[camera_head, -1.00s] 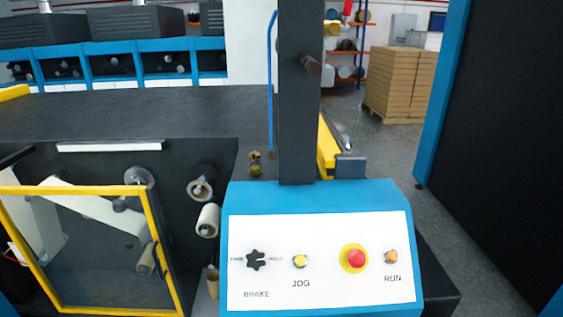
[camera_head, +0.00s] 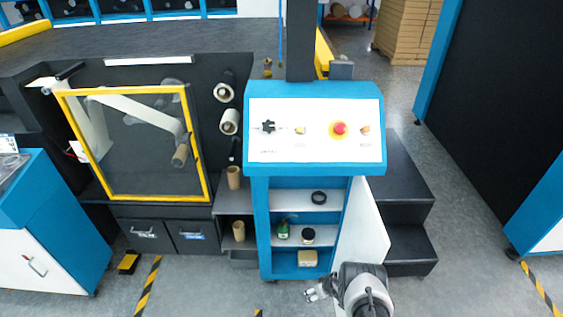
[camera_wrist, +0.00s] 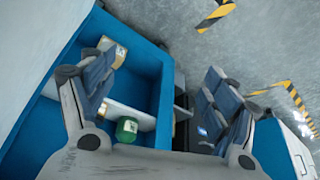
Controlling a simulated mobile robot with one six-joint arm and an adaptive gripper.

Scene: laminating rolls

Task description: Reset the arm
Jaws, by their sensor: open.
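My gripper (camera_head: 311,293) shows at the bottom of the head view, in front of the open cabinet (camera_head: 262,235) under the control panel. In the wrist view my gripper (camera_wrist: 158,95) has its two dark fingers spread wide apart. Nothing is between them. Beyond the fingers are the blue cabinet's shelves, tilted in the picture, with a green bottle (camera_wrist: 127,129) and a tan box (camera_wrist: 112,52) partly behind the left finger. In the head view the green bottle (camera_head: 283,230), a dark-lidded jar (camera_head: 308,236) and the tan box (camera_head: 307,258) stand on the shelves.
A black ring (camera_head: 319,198) lies on the top shelf. The white cabinet door (camera_head: 362,228) hangs open beside my arm. Black steps (camera_head: 408,215) stand right of it. The yellow-framed guard (camera_head: 135,200) is at left. Grey floor is clear in front.

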